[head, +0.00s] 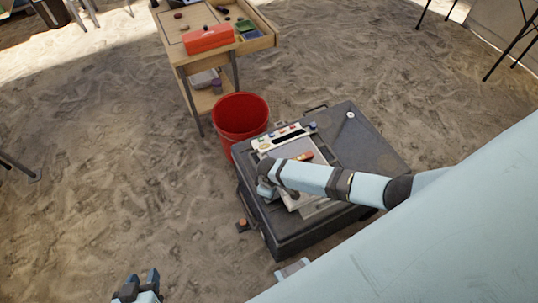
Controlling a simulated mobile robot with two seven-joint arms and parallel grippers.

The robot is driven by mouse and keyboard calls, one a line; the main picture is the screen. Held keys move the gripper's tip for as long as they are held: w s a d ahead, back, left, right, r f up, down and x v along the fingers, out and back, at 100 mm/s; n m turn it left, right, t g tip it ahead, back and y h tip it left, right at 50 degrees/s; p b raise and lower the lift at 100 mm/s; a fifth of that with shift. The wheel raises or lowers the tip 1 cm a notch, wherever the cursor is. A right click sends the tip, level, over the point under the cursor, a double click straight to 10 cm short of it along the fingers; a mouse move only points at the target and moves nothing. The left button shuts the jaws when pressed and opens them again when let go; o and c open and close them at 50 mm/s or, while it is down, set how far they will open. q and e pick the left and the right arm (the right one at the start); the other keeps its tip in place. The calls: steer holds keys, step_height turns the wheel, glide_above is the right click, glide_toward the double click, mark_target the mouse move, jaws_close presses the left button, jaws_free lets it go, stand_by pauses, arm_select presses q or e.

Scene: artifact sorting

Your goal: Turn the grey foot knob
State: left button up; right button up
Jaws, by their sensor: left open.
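A large dark grey case (376,152) stands on the sand, with a light-coloured device (322,208) on top. A small foot with an orange-brown top (243,223) sticks out at the case's left side, low near the sand. I cannot make out for sure a grey foot knob. My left gripper (138,284) is at the bottom left, open and empty, well apart from the case. My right arm reaches in from the right over the device. My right gripper (267,187) is at the device's left edge, and its fingers are too small and hidden to read.
A red bucket (240,117) stands against the case's far left corner. Behind it is a wooden table (178,52) with a red-orange box (208,39). A small pale round piece (350,115) sits on the case top.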

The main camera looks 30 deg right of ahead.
steer(key=shift+a, duration=0.1)
stand_by(0.3)
steer(key=o, duration=0.9)
arm_select(q)
steer(key=shift+w+r, duration=0.15)
steer(key=shift+r, duration=0.05)
arm_select(e)
steer(key=shift+o, duration=0.2)
arm_select(q)
steer(key=shift+a, duration=0.1)
steer(key=p, duration=0.1)
steer(key=r+p, duration=0.1)
steer(key=p, duration=0.1)
steer(key=shift+s+a+r, duration=0.1)
steer(key=shift+s+r, duration=0.15)
arm_select(e)
step_height(320, 180, up, 14)
steer(key=shift+f, duration=0.1)
